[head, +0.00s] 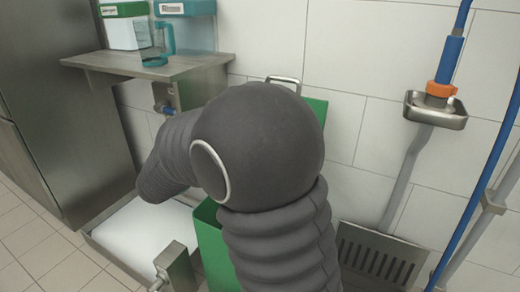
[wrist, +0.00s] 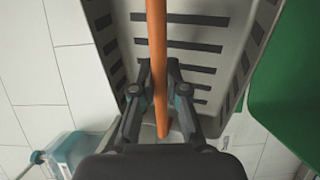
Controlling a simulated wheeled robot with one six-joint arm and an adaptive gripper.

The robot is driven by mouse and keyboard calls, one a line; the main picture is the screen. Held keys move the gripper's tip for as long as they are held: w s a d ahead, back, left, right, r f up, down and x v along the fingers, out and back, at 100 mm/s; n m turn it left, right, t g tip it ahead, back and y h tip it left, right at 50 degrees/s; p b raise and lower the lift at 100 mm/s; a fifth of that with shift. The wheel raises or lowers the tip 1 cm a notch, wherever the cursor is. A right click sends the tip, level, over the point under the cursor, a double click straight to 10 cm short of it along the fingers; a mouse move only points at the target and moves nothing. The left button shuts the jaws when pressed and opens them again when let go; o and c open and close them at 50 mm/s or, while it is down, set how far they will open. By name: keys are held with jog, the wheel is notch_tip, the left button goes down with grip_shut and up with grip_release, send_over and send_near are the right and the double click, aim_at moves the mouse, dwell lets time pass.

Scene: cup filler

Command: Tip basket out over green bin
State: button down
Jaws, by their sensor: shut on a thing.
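In the wrist view a grey basket (wrist: 195,32) with dark slots in its walls fills the upper middle. An orange bar (wrist: 157,40), apparently its handle, runs across it. My gripper (wrist: 160,92) is shut on this bar, a finger on each side. I see no contents in the visible part of the basket. The green bin (head: 212,245) stands low in the middle of the head view, largely hidden behind my arm. Its raised green lid (head: 317,108) shows behind the arm. A green surface (wrist: 290,95) lies right of the basket in the wrist view. The head view hides gripper and basket.
A metal shelf (head: 150,68) at upper left holds a clear teal jug (head: 158,45) and boxes. A white-bottomed tray (head: 140,240) lies on the floor. A grey slotted panel (head: 380,258), a metal holder (head: 436,108) and blue hoses are at right, by the tiled wall.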

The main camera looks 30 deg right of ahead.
jog(key=shift+r+y+p, duration=0.35)
jog(key=shift+y+p, duration=0.25)
jog(key=shift+p, duration=0.1)
jog(key=shift+f+y+p, duration=0.2)
jog(key=shift+y+p, duration=0.3)
jog(key=shift+y, duration=0.1)
jog(key=shift+r+g+y+p, duration=0.25)
jog(key=shift+y+p, duration=0.35)
jog(key=shift+p, duration=0.3)
jog(key=shift+f+g+y+p, duration=0.25)
jog(key=shift+g+y+p, duration=0.1)
jog(key=shift+y+p, duration=0.3)
jog(key=shift+r+y+p, duration=0.15)
jog(key=shift+y+p, duration=0.4)
jog(key=shift+p, duration=0.1)
jog(key=shift+y+p, duration=0.5)
jog(key=shift+p, duration=0.2)
jog(key=shift+f+y+p, duration=0.2)
jog(key=shift+y+p, duration=0.1)
jog(key=shift+p, duration=0.05)
jog(key=shift+r, duration=0.1)
